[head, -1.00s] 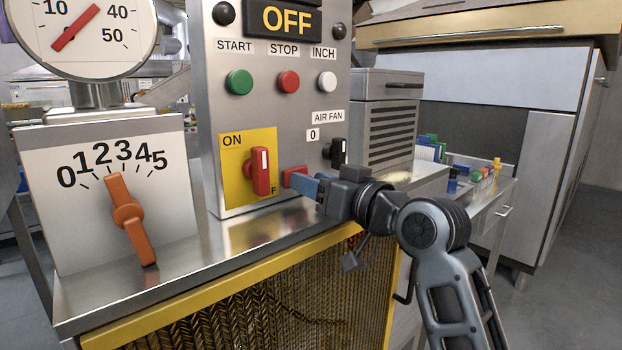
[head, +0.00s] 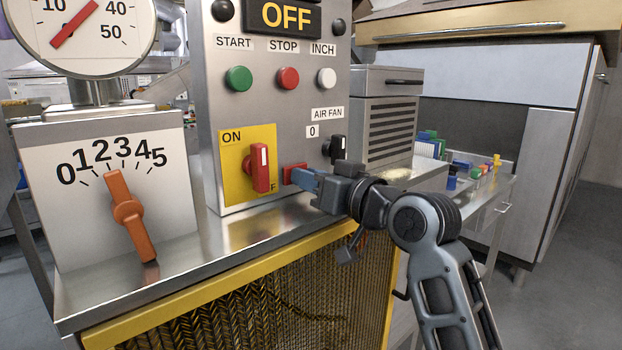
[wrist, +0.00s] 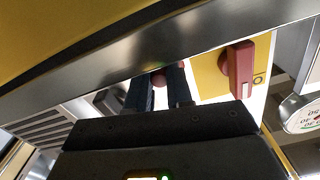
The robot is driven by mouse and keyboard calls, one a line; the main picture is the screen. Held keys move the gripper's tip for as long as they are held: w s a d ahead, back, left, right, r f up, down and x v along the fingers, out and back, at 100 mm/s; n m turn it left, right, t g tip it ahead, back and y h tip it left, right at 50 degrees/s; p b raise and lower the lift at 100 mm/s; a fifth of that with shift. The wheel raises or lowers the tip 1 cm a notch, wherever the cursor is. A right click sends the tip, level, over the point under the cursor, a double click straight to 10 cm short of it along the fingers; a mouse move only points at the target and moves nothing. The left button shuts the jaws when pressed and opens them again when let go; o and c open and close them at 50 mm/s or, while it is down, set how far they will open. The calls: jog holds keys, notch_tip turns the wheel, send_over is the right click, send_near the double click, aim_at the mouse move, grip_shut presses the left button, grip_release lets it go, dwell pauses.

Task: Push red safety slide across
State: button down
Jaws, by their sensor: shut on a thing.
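The red safety slide (head: 294,172) is a small red block low on the grey control panel, just right of the yellow ON/OFF plate. My gripper (head: 304,180) reaches it from the right with blue fingers. The fingers are shut on the slide and partly hide it. In the wrist view my two dark fingers (wrist: 159,88) have a bit of the red slide (wrist: 158,79) between their tips. How far along its track the slide sits cannot be told.
The red rotary switch (head: 260,168) stands close left of the slide; it also shows in the wrist view (wrist: 240,68). A black air fan knob (head: 337,150) is just above my gripper. Below is a steel ledge (head: 235,228) with a yellow-framed mesh guard (head: 250,295).

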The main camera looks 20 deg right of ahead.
jog(key=shift+s+a+p, duration=0.2)
jog(key=shift+a, duration=0.5)
jog(key=shift+s+a+p, duration=0.25)
jog(key=shift+a, duration=0.5)
jog(key=shift+s+a+p, duration=0.2)
jog(key=shift+a, duration=0.5)
jog(key=c, duration=1)
grip_release()
